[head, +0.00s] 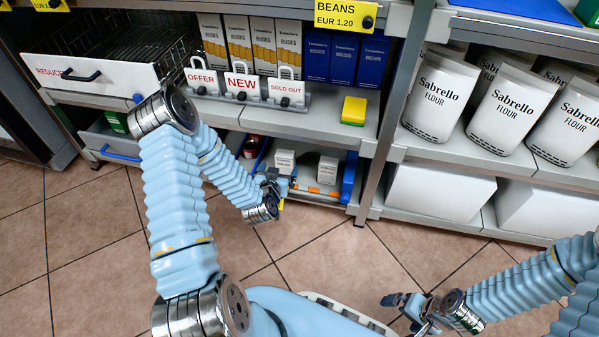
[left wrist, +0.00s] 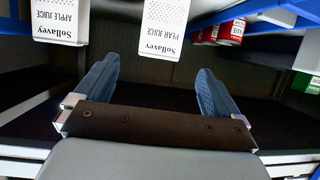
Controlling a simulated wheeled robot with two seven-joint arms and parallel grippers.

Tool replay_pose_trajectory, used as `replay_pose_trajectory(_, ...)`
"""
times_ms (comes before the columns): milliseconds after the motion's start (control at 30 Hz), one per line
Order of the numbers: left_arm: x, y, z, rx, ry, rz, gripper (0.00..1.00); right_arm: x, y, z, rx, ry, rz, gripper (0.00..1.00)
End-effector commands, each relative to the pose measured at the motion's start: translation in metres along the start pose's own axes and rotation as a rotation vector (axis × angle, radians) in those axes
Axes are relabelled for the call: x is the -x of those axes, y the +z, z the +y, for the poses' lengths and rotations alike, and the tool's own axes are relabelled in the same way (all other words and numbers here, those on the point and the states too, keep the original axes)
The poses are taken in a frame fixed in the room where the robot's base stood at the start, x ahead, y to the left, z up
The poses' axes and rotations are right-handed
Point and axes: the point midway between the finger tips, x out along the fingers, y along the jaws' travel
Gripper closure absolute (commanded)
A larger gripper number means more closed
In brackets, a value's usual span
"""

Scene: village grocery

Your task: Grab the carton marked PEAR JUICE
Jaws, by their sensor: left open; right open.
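The PEAR JUICE carton (left wrist: 165,28) is white and grey and shows upside down at the top middle of the left wrist view. It lies beyond the gap between the fingers of my open, empty left gripper (left wrist: 158,72). In the head view the left gripper (head: 280,183) is low, just in front of the bottom shelf. The pear carton (head: 284,160) appears there as the left of two small white cartons; its label is unreadable at that size. The APPLE JUICE carton (left wrist: 60,20) stands beside it, on the right in the head view (head: 327,168). My right gripper (head: 402,308) is open and empty above the floor.
Red cans (left wrist: 225,32) stand beside the pear carton. A blue side wall (head: 349,177) and an orange-marked front strip (head: 318,190) edge the cartons' space. Open tiled floor (head: 330,240) lies in front.

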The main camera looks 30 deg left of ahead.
Motion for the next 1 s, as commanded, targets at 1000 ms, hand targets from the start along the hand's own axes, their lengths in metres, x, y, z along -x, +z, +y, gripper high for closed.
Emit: replay_pose_trajectory(1000,-0.117,-0.006,0.002,0.003,0.003,-0.004,0.03,-0.017,-0.001,0.007,-0.002,0.001,0.005,0.00)
